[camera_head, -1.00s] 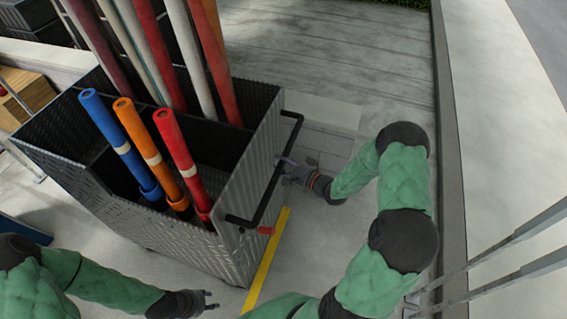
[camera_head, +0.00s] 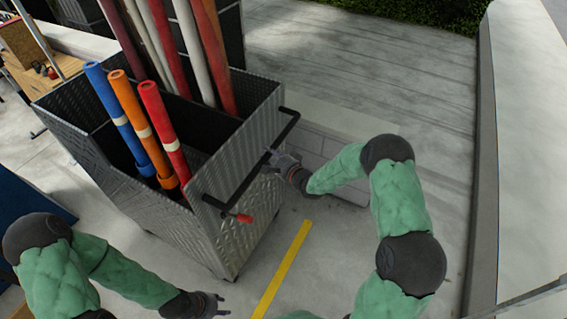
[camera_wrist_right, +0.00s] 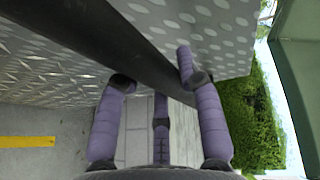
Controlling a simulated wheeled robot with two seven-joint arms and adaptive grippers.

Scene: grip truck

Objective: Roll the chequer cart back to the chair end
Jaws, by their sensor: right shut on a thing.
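The chequer cart (camera_head: 240,160) is a bin of patterned metal plate with a black push bar (camera_head: 250,172) along its right end. Blue, orange and red tubes and several taller poles stand in it. My right gripper (camera_head: 274,158) is shut on the push bar near its middle. In the right wrist view its purple fingers (camera_wrist_right: 160,105) lie around the black bar (camera_wrist_right: 120,50), close to the plate. My left gripper (camera_head: 222,304) is low at the front, apart from the cart; its fingers look spread and empty. I cannot make out a chair.
A yellow floor line (camera_head: 283,268) runs beside the cart's right end. A wooden bench (camera_head: 32,72) is at the upper left. A long kerb (camera_head: 485,150) borders the right side.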

